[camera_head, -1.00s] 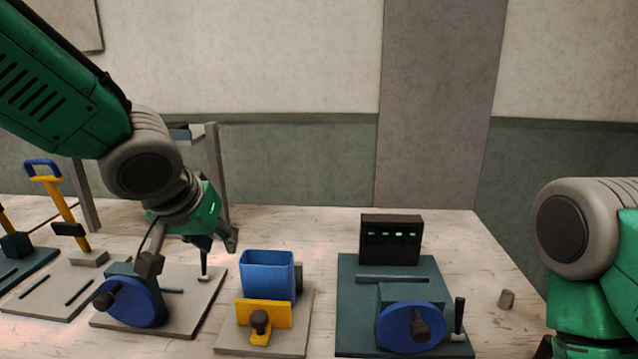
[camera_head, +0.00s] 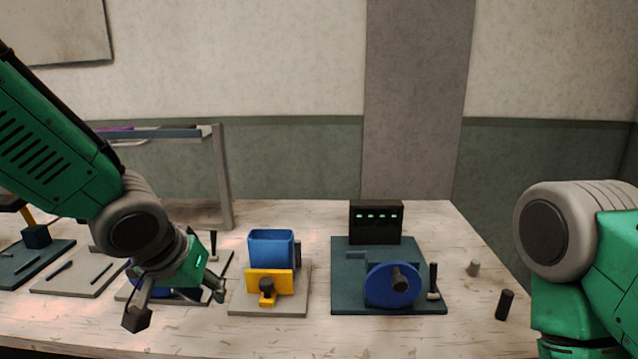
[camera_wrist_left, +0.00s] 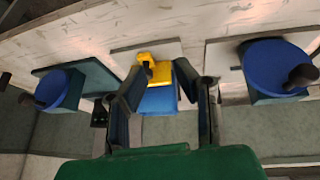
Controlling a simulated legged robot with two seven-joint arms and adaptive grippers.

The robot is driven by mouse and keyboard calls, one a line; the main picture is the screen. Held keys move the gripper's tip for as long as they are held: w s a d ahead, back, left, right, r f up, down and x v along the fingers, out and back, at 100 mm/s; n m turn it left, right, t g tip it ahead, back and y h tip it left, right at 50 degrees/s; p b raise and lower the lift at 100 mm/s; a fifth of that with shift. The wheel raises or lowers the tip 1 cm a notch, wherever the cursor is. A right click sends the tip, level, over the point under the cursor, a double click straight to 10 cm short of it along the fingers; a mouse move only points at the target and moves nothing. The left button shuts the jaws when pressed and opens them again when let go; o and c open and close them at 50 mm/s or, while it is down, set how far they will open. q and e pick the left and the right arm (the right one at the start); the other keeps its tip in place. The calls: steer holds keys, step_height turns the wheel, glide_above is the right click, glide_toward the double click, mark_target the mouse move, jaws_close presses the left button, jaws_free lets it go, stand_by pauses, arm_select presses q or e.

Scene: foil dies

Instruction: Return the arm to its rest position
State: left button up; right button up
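My left arm (camera_head: 131,222) comes in from the left, bent downward. Its gripper (camera_head: 178,303) is open and empty, fingers spread, over the front left of the table. It partly hides a station with a blue wheel behind it. In the left wrist view the two fingers (camera_wrist_left: 165,95) stand apart. The blue bin (camera_wrist_left: 158,101) with its yellow bracket (camera_wrist_left: 150,65) shows between them, beyond the fingertips. My right arm (camera_head: 570,235) stands at the right edge; its gripper is out of the picture.
The blue bin (camera_head: 271,247) stands on a pale plate at mid-table. Right of it is a dark green base (camera_head: 345,275) with a blue wheel (camera_head: 391,285) and a display box (camera_head: 376,221). The front table strip is clear.

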arm_select(q)
steer(key=s+a+f+g, duration=0.2)
steer(key=s+f, duration=0.4)
steer(key=f, duration=0.5)
steer(key=s+a+f+g, duration=0.1)
steer(key=s+a+f, duration=0.1)
steer(key=s+f, duration=0.65)
steer(key=s+a+f+g, duration=0.1)
steer(key=s+a+f, duration=0.3)
steer(key=s+f, duration=0.2)
steer(key=s+a+f+y, duration=0.1)
steer(key=s+a+f, duration=0.3)
steer(key=s+f, duration=0.2)
steer(key=s, duration=0.2)
steer(key=shift+s+f+g+y, duration=0.3)
steer(key=shift+s+g, duration=0.05)
steer(key=shift+g, duration=0.05)
steer(key=shift+w+d+r, duration=0.1)
steer(key=shift+w+d, duration=0.05)
steer(key=shift+d, duration=0.2)
steer(key=shift+a, duration=0.2)
